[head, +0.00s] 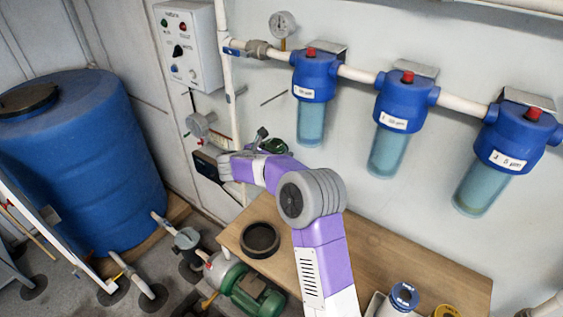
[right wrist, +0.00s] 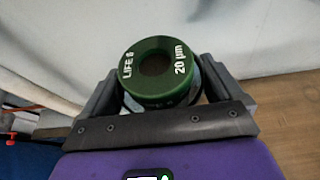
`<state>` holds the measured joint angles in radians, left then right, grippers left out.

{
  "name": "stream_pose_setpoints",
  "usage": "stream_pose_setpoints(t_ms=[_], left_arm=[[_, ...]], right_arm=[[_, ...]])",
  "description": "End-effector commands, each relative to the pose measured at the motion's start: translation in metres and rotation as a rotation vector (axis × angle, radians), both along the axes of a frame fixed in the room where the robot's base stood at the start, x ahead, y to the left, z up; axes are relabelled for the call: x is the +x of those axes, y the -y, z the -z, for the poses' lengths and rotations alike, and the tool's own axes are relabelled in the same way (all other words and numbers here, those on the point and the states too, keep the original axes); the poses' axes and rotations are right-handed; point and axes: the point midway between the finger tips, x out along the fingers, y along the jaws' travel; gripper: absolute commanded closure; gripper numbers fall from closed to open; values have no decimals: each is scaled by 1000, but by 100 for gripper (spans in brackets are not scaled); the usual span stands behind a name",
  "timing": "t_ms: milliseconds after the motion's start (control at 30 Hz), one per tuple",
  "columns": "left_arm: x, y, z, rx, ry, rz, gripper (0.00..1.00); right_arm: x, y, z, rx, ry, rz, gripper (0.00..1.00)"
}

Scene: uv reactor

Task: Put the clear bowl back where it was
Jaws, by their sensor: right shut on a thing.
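Three filter housings hang on the white pipe, each with a blue head and a clear bowl: a left bowl (head: 311,125), a middle bowl (head: 389,153) and a right bowl (head: 480,191). All three bowls sit under their heads. My right gripper (head: 268,143) is by the wall, left of the left bowl and apart from it. It is shut on a green-capped round thing (right wrist: 160,72), marked 20 µm, which also shows in the head view (head: 274,147). The fingers lie either side of it. Whether a clear bowl surrounds it, I cannot tell. My left gripper is out of view.
A wooden bench (head: 400,259) carries an open black round container (head: 260,240); blue-topped (head: 404,296) and yellow-topped (head: 446,312) cartridges show at its front. A blue tank (head: 85,160), green pump (head: 255,293), control box (head: 187,45) and wall gauges stand left and above.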

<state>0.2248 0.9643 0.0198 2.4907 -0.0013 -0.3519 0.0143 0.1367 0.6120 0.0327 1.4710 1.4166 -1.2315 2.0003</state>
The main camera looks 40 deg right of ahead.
Motion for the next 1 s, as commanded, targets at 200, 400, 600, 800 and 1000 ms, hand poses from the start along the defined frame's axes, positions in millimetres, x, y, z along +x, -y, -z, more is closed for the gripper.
stream_pose_setpoints(t_ms=[200, 400, 600, 800, 1000], left_arm=[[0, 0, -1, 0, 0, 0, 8], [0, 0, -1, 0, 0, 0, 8], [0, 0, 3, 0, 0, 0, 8], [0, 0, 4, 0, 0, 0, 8], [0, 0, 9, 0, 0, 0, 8]], right_arm=[[7, 23, -1, -1, 2, 1, 70], [10, 36, -1, -2, 2, 2, 70], [10, 34, 15, -1, -1, 0, 70], [10, 34, 20, -2, 2, -1, 70], [10, 34, 43, -1, -2, -1, 70]])
